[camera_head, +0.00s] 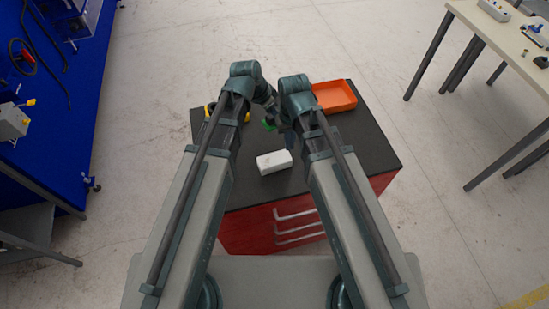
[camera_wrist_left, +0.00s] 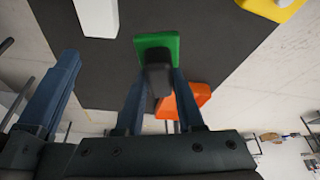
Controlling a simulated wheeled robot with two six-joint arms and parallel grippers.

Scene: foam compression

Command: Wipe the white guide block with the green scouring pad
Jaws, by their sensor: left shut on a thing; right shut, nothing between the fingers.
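The white guide block (camera_head: 274,162) lies on the dark top of the red cabinet, in front of my grippers. It also shows, cut by the top edge, in the left wrist view (camera_wrist_left: 97,18). The green scouring pad (camera_wrist_left: 157,43) has a dark handle (camera_wrist_left: 158,80). My left gripper (camera_wrist_left: 157,88) is shut on that handle; in the head view only bits of the green pad (camera_head: 268,125) show beside the arm. The pad is apart from the block. My right gripper (camera_head: 289,139) is shut and empty, just behind the block; its fingers are small and dark.
An orange tray (camera_head: 345,104) sits at the back right of the dark cabinet top (camera_head: 355,150). A yellow object (camera_head: 210,107) is partly hidden behind my left arm. The cabinet top is bare right of the block. A blue bench (camera_head: 55,140) and a pale table (camera_head: 500,45) stand apart.

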